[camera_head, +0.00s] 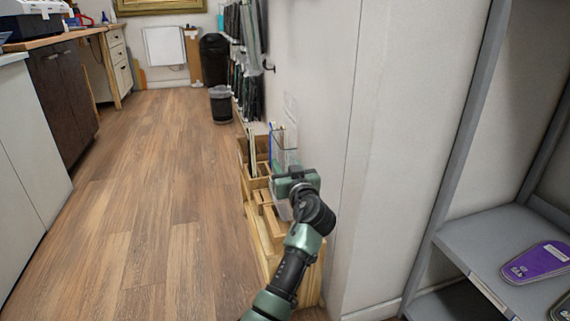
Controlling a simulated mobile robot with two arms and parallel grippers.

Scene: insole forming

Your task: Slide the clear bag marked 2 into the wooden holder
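The wooden holder (262,238) stands on the floor along the white wall, with several slots and compartments. One of my arms rises from the bottom, just left of the middle, and I take it as my left. Its gripper (296,180) is over the holder's right side, seen from behind, so its fingertips are hidden. A clear sheet-like thing (285,157), possibly the clear bag, shows just above and behind the gripper. Clear material also shows below it. I cannot read a 2 on it, nor tell whether the gripper grips it. My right gripper is out of view.
A grey shelf (490,238) with a purple insole (537,262) stands at the right. Dark items hang on the wall beyond the holder. A black bin (221,105) stands farther back. Cabinets line the left. The wooden floor (150,220) between is clear.

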